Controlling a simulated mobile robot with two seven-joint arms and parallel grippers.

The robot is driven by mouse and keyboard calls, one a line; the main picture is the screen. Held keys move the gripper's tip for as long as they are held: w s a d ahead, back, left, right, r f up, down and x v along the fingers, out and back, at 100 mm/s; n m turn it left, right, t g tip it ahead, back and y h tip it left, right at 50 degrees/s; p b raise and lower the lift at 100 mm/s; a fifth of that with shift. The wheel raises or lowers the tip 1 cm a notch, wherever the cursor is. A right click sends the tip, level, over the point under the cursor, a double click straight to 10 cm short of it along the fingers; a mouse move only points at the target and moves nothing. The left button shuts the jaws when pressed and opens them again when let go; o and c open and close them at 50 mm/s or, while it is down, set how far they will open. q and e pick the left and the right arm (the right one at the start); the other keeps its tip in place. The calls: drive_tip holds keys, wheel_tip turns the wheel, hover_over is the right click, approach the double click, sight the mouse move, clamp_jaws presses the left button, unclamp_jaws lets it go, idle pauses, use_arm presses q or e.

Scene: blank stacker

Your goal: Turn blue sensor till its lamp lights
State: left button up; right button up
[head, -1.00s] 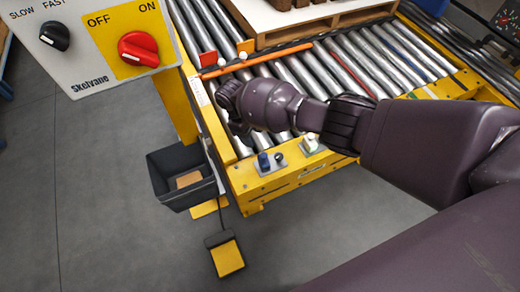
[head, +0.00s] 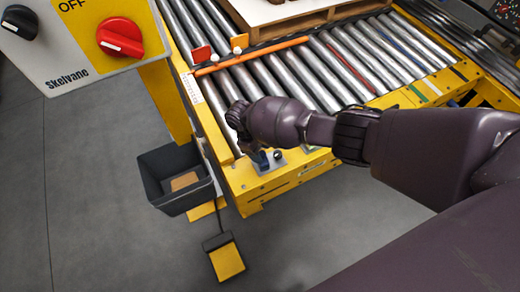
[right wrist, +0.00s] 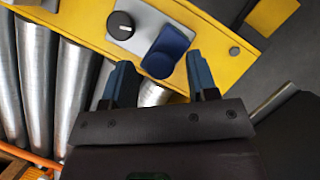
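The blue sensor (head: 263,159) sits on a grey plate at the near corner of the yellow conveyor frame, partly covered by my right gripper (head: 246,143) in the head view. In the right wrist view the blue sensor (right wrist: 166,50) stands just ahead of the spread fingers of my right gripper (right wrist: 158,62). The fingers are apart, with nothing gripped; I cannot tell whether either touches the sensor. Beside it on the plate is a dark round piece (right wrist: 121,26) with a pale streak, perhaps the lamp; it shows no clear glow. My left gripper is out of view.
The roller conveyor (head: 215,100) lies beyond, with an orange bar (head: 250,57) across it and a wooden pallet (head: 300,27) at the back. A control box with a red switch (head: 120,38) is at upper left. A dark bin (head: 155,170) and yellow pedal (head: 227,262) stand near the front.

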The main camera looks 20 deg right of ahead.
drive_tip(key=c, duration=0.8)
drive_tip(key=shift+n, duration=0.3)
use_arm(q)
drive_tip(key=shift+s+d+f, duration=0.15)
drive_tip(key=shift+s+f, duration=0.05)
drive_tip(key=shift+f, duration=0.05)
use_arm(e)
drive_tip(key=shift+a+n+h, duration=0.1)
drive_tip(key=shift+n+h, duration=0.2)
drive_tip(key=shift+n, duration=0.1)
drive_tip(key=o, duration=0.9)
use_arm(q)
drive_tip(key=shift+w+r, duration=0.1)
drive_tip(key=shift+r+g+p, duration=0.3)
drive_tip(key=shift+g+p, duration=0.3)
drive_tip(key=shift+p, duration=1.25)
use_arm(e)
drive_tip(key=v, duration=1)
drive_tip(key=shift+r, duration=0.4)
